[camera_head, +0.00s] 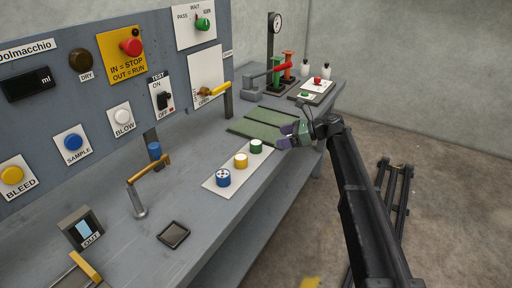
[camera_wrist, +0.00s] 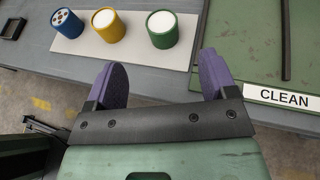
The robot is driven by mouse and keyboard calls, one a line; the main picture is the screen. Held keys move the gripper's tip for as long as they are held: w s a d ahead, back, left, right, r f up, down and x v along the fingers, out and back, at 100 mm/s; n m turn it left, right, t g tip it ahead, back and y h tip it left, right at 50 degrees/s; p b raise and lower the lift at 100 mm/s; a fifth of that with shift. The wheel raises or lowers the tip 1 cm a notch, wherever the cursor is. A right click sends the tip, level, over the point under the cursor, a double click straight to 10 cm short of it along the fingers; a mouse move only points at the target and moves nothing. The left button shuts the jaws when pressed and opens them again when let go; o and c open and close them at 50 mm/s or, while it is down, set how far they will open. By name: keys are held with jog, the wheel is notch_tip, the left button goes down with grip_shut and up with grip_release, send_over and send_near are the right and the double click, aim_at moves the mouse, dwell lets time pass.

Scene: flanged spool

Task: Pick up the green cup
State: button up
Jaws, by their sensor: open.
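The green cup (camera_head: 256,146) stands upright on a white strip on the bench, at the far end of a row of cups. In the wrist view the green cup (camera_wrist: 163,32) is at the right of the row, white inside. The yellow cup (camera_head: 241,160) and the blue cup (camera_head: 223,177) stand beside it. My gripper (camera_head: 284,136) is to the right of the green cup in the head view, over the bench edge by the green mat. In the wrist view my purple fingers (camera_wrist: 160,72) are apart, with nothing between them. The green cup is beyond them, apart.
A green mat (camera_head: 243,129) with a CLEAN label (camera_wrist: 283,98) lies beside the cup strip (camera_head: 209,184). A lever post (camera_head: 140,208) and a dark square tray (camera_head: 173,234) are nearer. The control panel (camera_head: 108,88) rises behind the bench. A gauge press (camera_head: 272,62) stands at the far end.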

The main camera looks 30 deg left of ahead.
aim_at(257, 142)
jog(key=x, duration=0.1)
jog(key=b+x, duration=0.1)
jog(key=x, duration=0.1)
jog(key=b+x, duration=0.1)
jog(key=x, duration=0.1)
jog(key=shift+d+f, duration=0.15)
jog(key=shift+f, duration=0.1)
jog(key=shift+a, duration=0.3)
jog(key=b+x, duration=0.2)
jog(key=x, duration=0.3)
jog(key=c, duration=1)
jog(key=shift+r, duration=0.1)
notch_tip(257, 142, up, 20)
jog(key=p, duration=2)
jog(key=shift+a, duration=0.1)
